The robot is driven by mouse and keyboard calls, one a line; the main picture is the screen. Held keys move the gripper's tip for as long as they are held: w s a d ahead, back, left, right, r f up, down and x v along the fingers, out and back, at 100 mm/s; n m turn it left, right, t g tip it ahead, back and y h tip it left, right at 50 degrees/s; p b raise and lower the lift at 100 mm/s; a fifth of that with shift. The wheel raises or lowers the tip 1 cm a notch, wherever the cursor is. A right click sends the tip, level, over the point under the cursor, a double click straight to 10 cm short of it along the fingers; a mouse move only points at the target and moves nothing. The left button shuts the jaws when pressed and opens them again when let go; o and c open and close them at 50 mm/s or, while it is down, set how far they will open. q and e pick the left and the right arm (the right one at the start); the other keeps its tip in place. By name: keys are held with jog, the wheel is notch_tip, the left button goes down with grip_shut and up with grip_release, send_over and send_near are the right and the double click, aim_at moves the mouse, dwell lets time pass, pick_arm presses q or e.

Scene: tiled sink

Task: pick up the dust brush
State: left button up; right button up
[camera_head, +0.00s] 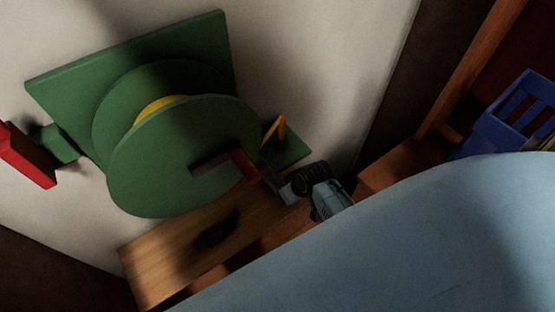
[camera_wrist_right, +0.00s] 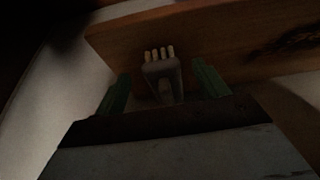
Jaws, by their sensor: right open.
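My right gripper (camera_wrist_right: 160,68) is open in the right wrist view, its two green fingers spread apart. Between them is a small grey piece with several short pale tufts (camera_wrist_right: 162,68), which may be the dust brush; it is dim, and I cannot tell whether the fingers touch it. It shows against a wooden board (camera_wrist_right: 120,40). In the head view, a grey-blue and black end of an arm (camera_head: 328,196), seemingly my right one, is beside the wooden shelf (camera_head: 160,265). I cannot make out the brush there. My left gripper is out of view.
A green hose reel (camera_head: 150,170) on the pale wall is just left of the arm's end. A red block (camera_head: 28,158) is at the far left. A blue crate (camera_head: 505,125) is at the right. A large pale-blue surface fills the lower right.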

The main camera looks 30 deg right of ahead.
jog(key=shift+x, duration=0.9)
jog(key=shift+c, duration=0.3)
jog(key=c, duration=1.1)
jog(key=shift+r, duration=0.15)
jog(key=shift+r, duration=0.25)
jog(key=s, duration=0.6)
jog(key=s+d+p, duration=0.1)
jog(key=s, duration=0.5)
jog(key=s+p, duration=0.1)
jog(key=s, duration=0.5)
jog(key=shift+d+r, duration=0.4)
